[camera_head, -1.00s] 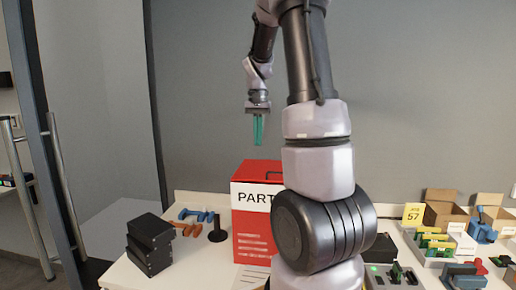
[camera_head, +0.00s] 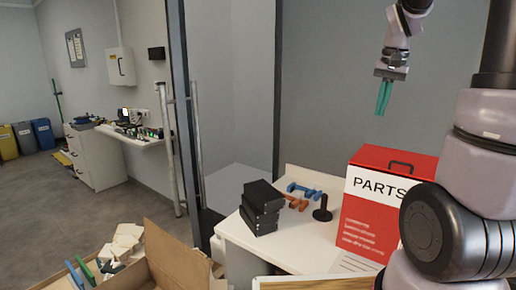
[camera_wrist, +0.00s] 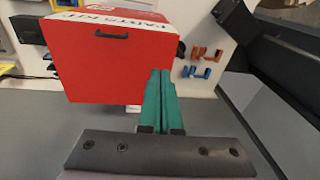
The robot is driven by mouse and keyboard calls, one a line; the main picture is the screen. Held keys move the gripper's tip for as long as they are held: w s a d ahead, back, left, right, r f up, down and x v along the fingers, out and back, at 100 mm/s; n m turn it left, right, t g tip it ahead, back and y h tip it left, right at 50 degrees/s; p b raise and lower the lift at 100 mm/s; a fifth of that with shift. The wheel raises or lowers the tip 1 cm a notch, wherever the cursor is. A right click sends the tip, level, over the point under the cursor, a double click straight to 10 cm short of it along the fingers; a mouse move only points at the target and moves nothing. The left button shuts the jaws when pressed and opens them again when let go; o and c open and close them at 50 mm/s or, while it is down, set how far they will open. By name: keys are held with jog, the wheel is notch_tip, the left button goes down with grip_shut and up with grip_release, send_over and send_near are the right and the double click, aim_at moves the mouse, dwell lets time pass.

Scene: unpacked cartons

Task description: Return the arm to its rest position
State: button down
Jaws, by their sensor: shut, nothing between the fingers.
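My gripper (camera_head: 383,98) hangs fingers-down in the air above and beside the red parts box in the head view. Its two green fingers are together with nothing between them. In the wrist view the closed green fingers (camera_wrist: 160,100) point toward the red box, apart from it as far as I can tell. My arm is raised at the right of the head view, and its larger links cover part of the box.
The red parts box (camera_head: 380,163) stands on the white table (camera_head: 290,250). Stacked black boxes (camera_head: 262,205), blue and orange handles (camera_head: 300,196) and a black stand (camera_head: 322,210) are left of it. An open carton (camera_head: 175,262) with contents stands at lower left. Grey floor lies beyond.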

jog(key=s+a+r+n+t, duration=0.1)
jog(key=s+a+r+t, duration=0.1)
jog(key=s+a, duration=0.4)
jog(key=s+a+r+n+t+y, duration=0.1)
jog(key=s+a+r+t, duration=0.1)
jog(key=s+a, duration=0.4)
jog(key=s+t, duration=0.1)
jog(key=s, duration=0.3)
jog(key=shift+s+r, duration=0.2)
jog(key=shift+r, duration=0.15)
